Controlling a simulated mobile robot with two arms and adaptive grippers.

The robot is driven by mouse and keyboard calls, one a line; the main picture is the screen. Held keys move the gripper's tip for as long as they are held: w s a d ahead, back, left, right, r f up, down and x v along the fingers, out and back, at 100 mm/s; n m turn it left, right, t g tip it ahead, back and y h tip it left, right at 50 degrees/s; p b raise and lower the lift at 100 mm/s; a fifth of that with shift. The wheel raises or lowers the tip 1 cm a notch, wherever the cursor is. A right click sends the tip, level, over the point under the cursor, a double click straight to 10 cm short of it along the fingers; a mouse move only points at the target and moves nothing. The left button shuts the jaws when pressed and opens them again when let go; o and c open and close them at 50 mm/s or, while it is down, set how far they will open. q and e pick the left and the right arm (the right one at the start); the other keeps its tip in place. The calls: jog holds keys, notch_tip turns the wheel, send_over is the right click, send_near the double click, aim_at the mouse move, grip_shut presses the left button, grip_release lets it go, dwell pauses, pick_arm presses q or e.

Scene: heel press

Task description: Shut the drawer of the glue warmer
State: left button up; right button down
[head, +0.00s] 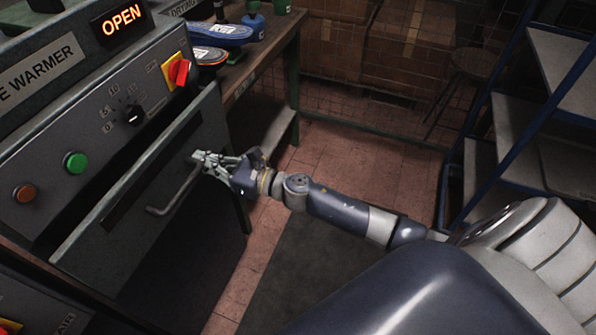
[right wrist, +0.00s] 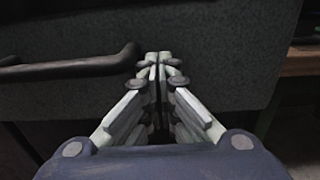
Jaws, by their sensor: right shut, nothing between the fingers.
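The glue warmer (head: 40,150) stands at the left in the head view, with a lit sign reading OPEN. Its drawer front (head: 212,125) stands out from the body, with a dark gap behind its top edge. A bar handle (head: 173,198) runs across the front, and it also shows in the right wrist view (right wrist: 70,68). My right gripper (head: 198,157) is shut and empty at the drawer front, by the handle's right end. In the right wrist view its fingertips (right wrist: 158,57) are just right of the handle, against or very near the grey panel; contact cannot be told. My left gripper is out of view.
A wooden bench (head: 262,45) with shoes stands beyond the warmer. A blue-framed shelf rack (head: 515,130) is at the right, and a stool (head: 474,65) and stacked boxes are at the back. The tiled floor (head: 350,160) between is clear, with a dark mat.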

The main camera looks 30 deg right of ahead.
aim_at(188, 155)
jog(key=x, duration=0.4)
jog(key=shift+r, duration=0.1)
jog(key=shift+w+a+b, duration=0.15)
jog(key=shift+w+b, duration=0.15)
jog(key=shift+w, duration=0.1)
jog(key=shift+r, duration=0.2)
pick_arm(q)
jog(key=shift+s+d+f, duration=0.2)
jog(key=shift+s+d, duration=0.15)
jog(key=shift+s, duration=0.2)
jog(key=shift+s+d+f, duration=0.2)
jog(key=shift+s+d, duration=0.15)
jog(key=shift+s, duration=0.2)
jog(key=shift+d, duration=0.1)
pick_arm(e)
jog(key=v, duration=1.2)
jog(key=shift+f, duration=0.25)
